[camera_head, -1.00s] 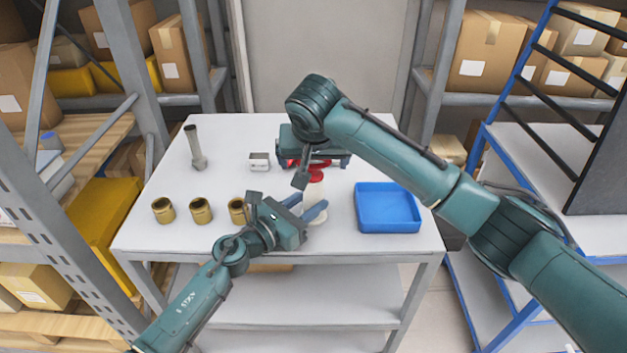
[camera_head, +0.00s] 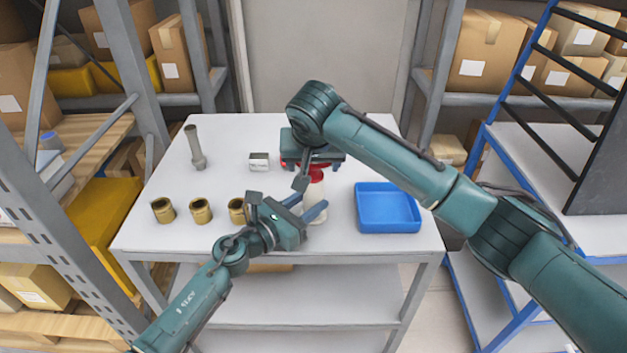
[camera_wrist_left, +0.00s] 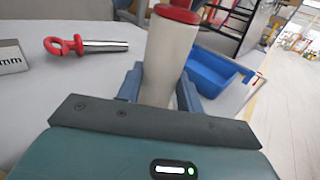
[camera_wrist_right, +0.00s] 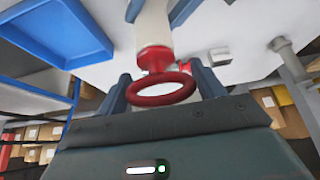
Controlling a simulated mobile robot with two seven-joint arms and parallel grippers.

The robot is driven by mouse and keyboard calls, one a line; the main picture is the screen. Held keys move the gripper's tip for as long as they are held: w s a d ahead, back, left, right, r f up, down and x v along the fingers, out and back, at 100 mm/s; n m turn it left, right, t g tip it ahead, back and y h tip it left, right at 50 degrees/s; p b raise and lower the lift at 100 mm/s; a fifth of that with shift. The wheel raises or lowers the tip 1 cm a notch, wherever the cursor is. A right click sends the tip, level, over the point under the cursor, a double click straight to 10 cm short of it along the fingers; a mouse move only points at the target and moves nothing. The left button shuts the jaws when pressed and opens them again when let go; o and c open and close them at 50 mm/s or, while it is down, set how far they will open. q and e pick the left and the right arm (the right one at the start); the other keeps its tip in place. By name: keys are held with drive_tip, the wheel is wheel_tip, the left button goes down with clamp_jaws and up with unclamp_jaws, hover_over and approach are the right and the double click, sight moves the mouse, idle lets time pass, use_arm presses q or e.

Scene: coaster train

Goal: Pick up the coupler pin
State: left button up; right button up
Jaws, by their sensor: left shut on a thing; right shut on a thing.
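The coupler pin, with a red ring head and grey shaft, lies on the table in the left wrist view (camera_wrist_left: 104,46). Only some red of it (camera_head: 283,162) shows in the head view, beside my right gripper (camera_head: 317,165). My left gripper (camera_head: 305,206) is shut around a white cylindrical pot (camera_wrist_left: 168,55) with a red top (camera_wrist_left: 179,14). My right gripper is above that pot, shut on a red ring (camera_wrist_right: 160,99) at its top, not on the pin. Whether the ring is joined to the pot, I cannot tell.
A silver box (camera_head: 259,160) lies left of the pin. A grey bolt-like rod (camera_head: 194,145) stands at the back left. Several brass bushings (camera_head: 163,210) line the front left. A blue tray (camera_head: 388,208) sits at the right. The white table (camera_head: 225,150) has bare room at the back left.

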drive_tip(key=shift+c, duration=0.7)
drive_tip(key=shift+r, duration=0.15)
drive_tip(key=shift+r, duration=0.3)
wheel_tip(320, 180, up, 17)
drive_tip(key=shift+r, duration=0.15)
use_arm(q)
drive_tip(key=o, duration=1.1)
